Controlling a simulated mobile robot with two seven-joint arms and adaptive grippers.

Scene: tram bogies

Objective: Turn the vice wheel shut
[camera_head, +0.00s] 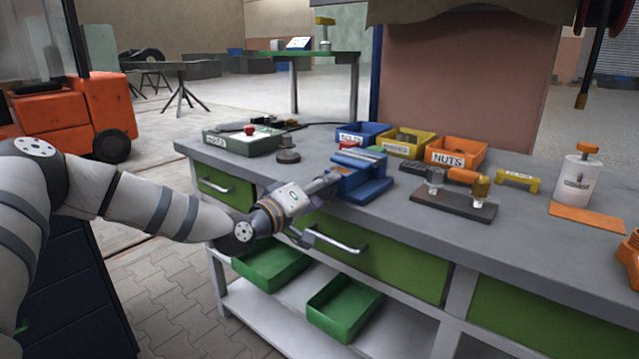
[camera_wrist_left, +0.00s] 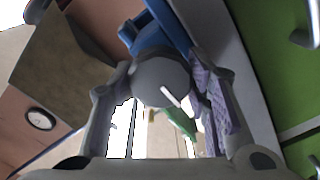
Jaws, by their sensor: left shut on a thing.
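The blue vice (camera_head: 362,178) sits at the front edge of the grey workbench. My left gripper (camera_head: 331,181) reaches its front side from the left, level with the bench top. In the left wrist view, a round grey wheel (camera_wrist_left: 160,80) with a white mark on its face lies between the two fingers, with the blue vice body (camera_wrist_left: 158,38) behind it. The fingers are shut on the wheel's sides. In the head view the wheel is mostly hidden by the gripper. The gap between the vice jaws cannot be made out clearly. My right gripper is in neither view.
Blue, yellow and orange bins (camera_head: 457,152) stand behind the vice. A dark block with fittings (camera_head: 453,205) lies to its right. A green-grey tray (camera_head: 241,141) is at the bench's left end. A drawer handle (camera_head: 340,241) juts out below my left gripper.

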